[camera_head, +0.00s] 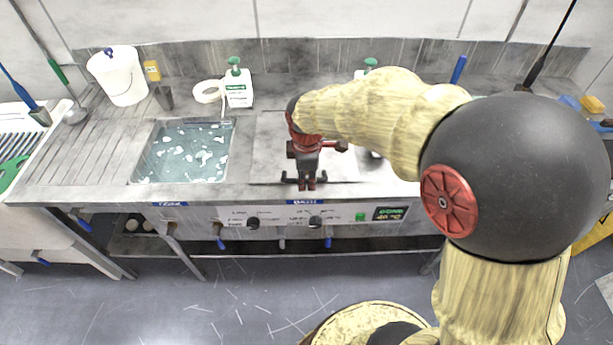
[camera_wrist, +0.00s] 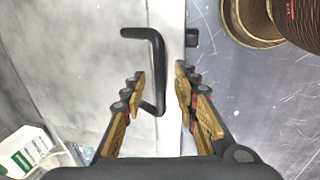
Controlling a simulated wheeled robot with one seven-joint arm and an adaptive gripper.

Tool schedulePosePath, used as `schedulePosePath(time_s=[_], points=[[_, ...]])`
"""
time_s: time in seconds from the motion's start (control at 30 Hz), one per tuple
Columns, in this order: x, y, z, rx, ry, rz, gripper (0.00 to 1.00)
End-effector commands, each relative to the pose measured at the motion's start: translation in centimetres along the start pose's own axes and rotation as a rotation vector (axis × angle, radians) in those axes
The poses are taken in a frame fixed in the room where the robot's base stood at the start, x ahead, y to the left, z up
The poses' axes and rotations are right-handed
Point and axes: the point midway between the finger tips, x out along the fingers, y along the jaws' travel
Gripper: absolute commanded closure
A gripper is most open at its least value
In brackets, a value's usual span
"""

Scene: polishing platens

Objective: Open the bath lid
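The bath lid (camera_head: 270,150) is a flat grey panel set in the counter, lying closed in the middle; it also shows as a marbled grey surface in the wrist view (camera_wrist: 75,55). Its black bent handle (camera_wrist: 156,65) stands near the front edge. My gripper (camera_head: 305,183) is over this front edge, pointing down. My arm hides the lid's right part.
An open bath (camera_head: 185,155) of bluish foamy liquid lies to the left. The front panel has black knobs (camera_head: 253,223) and a display (camera_head: 390,213). Floor in front is clear.

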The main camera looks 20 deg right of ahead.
Motion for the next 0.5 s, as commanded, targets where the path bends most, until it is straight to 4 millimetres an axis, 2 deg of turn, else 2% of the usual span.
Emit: schedulePosePath(time_s=[0.07,0.5], points=[[-0.02,0.01,0.00,0.000,0.000,0.000,0.71],[-0.02,0.00,0.00,0.000,0.000,0.000,0.96]])
